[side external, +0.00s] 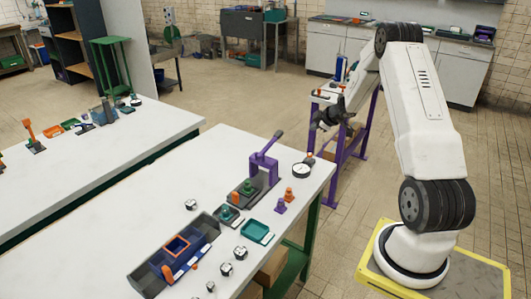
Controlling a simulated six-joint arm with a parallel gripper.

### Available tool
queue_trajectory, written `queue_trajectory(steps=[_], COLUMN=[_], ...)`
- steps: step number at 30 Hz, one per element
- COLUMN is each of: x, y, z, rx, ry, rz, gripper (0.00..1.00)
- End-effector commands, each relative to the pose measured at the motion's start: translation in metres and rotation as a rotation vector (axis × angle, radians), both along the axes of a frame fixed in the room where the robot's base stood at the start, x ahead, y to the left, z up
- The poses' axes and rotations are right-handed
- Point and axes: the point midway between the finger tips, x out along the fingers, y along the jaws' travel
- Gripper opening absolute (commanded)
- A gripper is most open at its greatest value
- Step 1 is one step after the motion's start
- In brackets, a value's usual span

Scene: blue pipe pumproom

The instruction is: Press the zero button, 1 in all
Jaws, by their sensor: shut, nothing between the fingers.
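My gripper (318,120) is dark and hangs at the end of my white arm, right of the picture's centre. It is in the air in front of a small purple-legged table and touches nothing that I can make out. Its fingers are small here and look shut and empty. I cannot make out a button marked zero. A round white dial (301,170) with a dark rim lies near the right end of the front white table (130,235), below and left of my gripper. Whether it carries the button is too small to tell.
A purple lever press (265,168) stands beside the dial. Small orange and purple pieces (281,205), a teal tray (257,232) and a dark divided tray (150,280) lie farther forward. The purple-legged table (345,155) stands behind my gripper. The front table's left part is clear.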

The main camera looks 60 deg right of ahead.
Motion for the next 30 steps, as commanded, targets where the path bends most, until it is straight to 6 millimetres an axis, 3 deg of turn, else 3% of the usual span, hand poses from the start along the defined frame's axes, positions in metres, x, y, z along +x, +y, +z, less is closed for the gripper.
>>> queue_trajectory(steps=[17,30], x=[0.0,0.0], y=[0.0,0.0], z=[-0.006,-0.044], rx=[0.001,0.002], ry=[0.001,0.001], rz=[0.001,0.0], gripper=[0.0,0.0])
